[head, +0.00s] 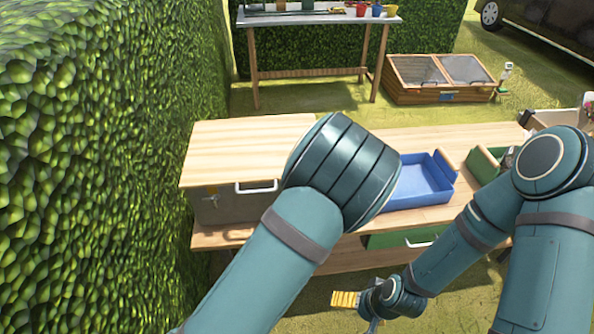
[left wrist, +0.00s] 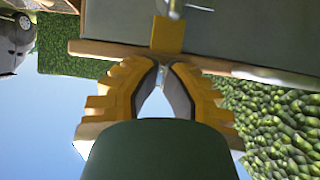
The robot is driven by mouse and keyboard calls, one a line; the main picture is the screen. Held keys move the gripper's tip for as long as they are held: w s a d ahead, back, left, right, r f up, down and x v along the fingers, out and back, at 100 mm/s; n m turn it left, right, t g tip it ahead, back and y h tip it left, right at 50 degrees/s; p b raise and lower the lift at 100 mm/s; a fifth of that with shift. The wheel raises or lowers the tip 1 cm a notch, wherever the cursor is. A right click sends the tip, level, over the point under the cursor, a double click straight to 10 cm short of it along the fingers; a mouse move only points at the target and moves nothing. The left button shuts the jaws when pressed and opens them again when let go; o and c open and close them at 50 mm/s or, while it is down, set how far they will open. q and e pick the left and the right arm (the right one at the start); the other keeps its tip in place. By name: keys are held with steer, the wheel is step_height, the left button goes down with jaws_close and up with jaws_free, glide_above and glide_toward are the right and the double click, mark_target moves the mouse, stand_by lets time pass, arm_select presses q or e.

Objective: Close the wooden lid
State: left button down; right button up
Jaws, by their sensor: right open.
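The wooden lid (head: 240,145) lies nearly flat over a grey box (head: 235,207) at the left end of the bench. I cannot tell whether a slight gap remains under it. A yellow tab and a metal latch (head: 211,200) show on the box front. My left gripper is hidden behind my wrist in the head view. In the left wrist view, the left gripper (left wrist: 165,72) has its yellow fingertips close together near the lid's edge (left wrist: 245,71) and the yellow tab (left wrist: 168,34); contact is unclear. My right gripper (head: 345,299) is open and low, in front of the bench.
A blue tray (head: 422,181) and a green bin (head: 482,168) stand to the right on the wooden bench (head: 395,139). A tall hedge (head: 95,170) borders the left. A wooden cold frame (head: 440,80) and a potting table (head: 310,18) stand behind on grass.

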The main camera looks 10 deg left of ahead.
arm_select(q)
steer(key=shift+f, duration=0.4)
steer(key=v, duration=1.2)
